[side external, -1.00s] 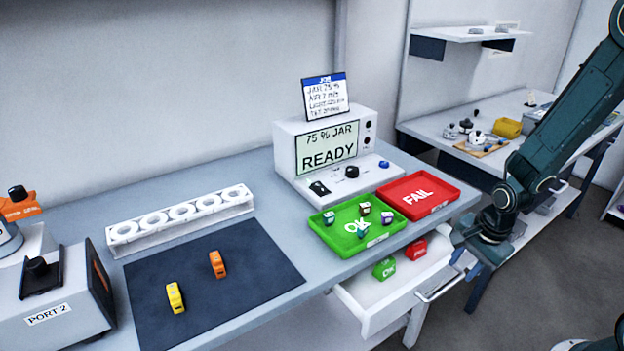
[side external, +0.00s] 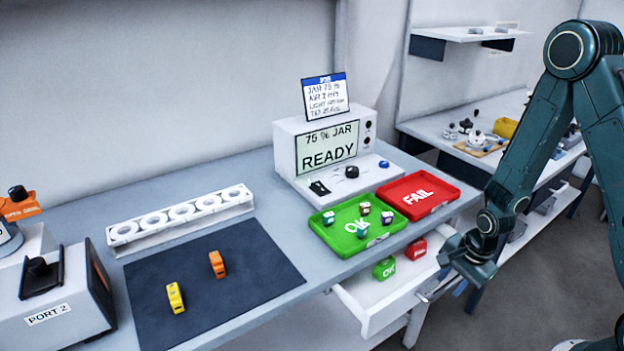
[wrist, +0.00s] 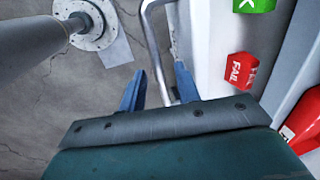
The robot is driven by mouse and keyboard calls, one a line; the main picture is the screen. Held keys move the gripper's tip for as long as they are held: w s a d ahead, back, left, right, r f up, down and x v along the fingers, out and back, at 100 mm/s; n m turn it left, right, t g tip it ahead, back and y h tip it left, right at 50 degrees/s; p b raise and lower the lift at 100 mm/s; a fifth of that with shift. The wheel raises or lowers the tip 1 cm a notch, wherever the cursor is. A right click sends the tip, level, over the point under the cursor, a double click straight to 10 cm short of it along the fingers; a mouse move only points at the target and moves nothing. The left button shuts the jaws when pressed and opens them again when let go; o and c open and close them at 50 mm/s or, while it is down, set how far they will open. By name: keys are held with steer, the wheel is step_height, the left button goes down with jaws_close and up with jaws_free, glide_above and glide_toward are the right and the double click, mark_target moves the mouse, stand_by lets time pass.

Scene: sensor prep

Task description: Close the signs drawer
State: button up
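The white drawer (side external: 372,318) under the bench stands open. It holds a green OK sign block (side external: 384,268) and a red FAIL sign block (side external: 416,249). My gripper (side external: 447,272) is at the right end of the drawer front, beside the bar handle (side external: 424,297), part of which it hides. In the wrist view, my two blue fingers (wrist: 160,86) are apart, with the handle bar (wrist: 152,45) running between them. I cannot tell whether they touch it. The red block (wrist: 238,68) and green block (wrist: 252,5) show to the right.
On the bench above are a green OK tray (side external: 345,248) with several small sensors, a red FAIL tray (side external: 440,205) and a dark mat (side external: 255,285) with a yellow and an orange piece. A grey post (wrist: 30,45) stands left in the wrist view. Open floor lies right of the drawer.

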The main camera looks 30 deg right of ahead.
jaws_close()
steer(key=shift+w, duration=0.1)
steer(key=w, duration=0.8)
steer(key=shift+w, duration=0.25)
jaws_free()
